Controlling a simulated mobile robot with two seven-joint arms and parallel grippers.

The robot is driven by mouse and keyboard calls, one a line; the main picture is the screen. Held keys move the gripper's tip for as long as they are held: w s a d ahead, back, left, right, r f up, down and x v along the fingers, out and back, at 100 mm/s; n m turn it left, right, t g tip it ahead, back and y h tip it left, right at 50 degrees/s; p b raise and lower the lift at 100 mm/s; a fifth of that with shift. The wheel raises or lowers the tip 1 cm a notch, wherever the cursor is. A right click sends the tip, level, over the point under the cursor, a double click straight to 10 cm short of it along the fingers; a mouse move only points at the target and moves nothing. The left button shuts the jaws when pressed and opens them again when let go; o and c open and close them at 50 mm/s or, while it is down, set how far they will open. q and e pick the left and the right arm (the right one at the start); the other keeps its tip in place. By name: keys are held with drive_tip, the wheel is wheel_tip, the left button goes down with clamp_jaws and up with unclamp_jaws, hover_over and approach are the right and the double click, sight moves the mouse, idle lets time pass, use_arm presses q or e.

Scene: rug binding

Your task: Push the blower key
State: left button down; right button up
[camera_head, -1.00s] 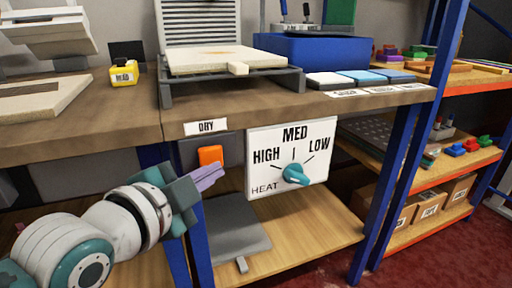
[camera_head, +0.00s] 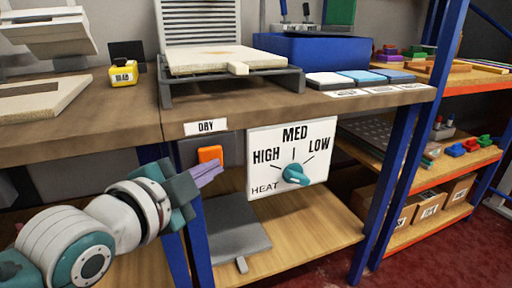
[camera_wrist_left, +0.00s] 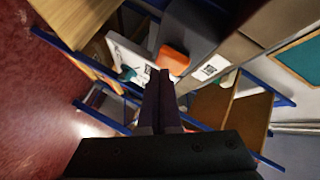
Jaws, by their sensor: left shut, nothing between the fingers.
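The blower key is an orange block (camera_head: 210,155) on a dark grey box under the bench edge, below a label reading "DRY". It also shows in the left wrist view (camera_wrist_left: 174,59), just beyond the fingertips. My left gripper (camera_head: 212,172) is shut and empty, its purple fingertips just below the orange key in the head view. In the left wrist view the closed fingers (camera_wrist_left: 160,75) point at the key's lower left edge. I cannot tell whether they touch it. My right gripper is not in view.
A white heat panel (camera_head: 262,172) with a teal knob (camera_head: 296,174) hangs right of the key. A blue bench leg (camera_head: 199,225) stands below it. A grey flap (camera_head: 236,232) lies over the lower shelf. A blue bin (camera_head: 340,53) stands on the bench.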

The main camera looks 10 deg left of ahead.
use_arm(q)
drive_tip(key=shift+w+a+f, duration=0.1)
drive_tip(key=shift+w+a, duration=0.2)
drive_tip(key=shift+w, duration=0.1)
idle(0.8)
drive_tip(key=shift+s+d+p, duration=0.5)
drive_tip(key=shift+s+d, duration=0.05)
drive_tip(key=shift+s, duration=0.25)
drive_tip(key=shift+s+d+p, duration=0.65)
drive_tip(key=shift+s+d, duration=0.05)
drive_tip(key=shift+s, duration=0.35)
drive_tip(key=shift+s+d+p, duration=0.65)
drive_tip(key=shift+s+d, duration=0.05)
drive_tip(key=shift+s, duration=0.3)
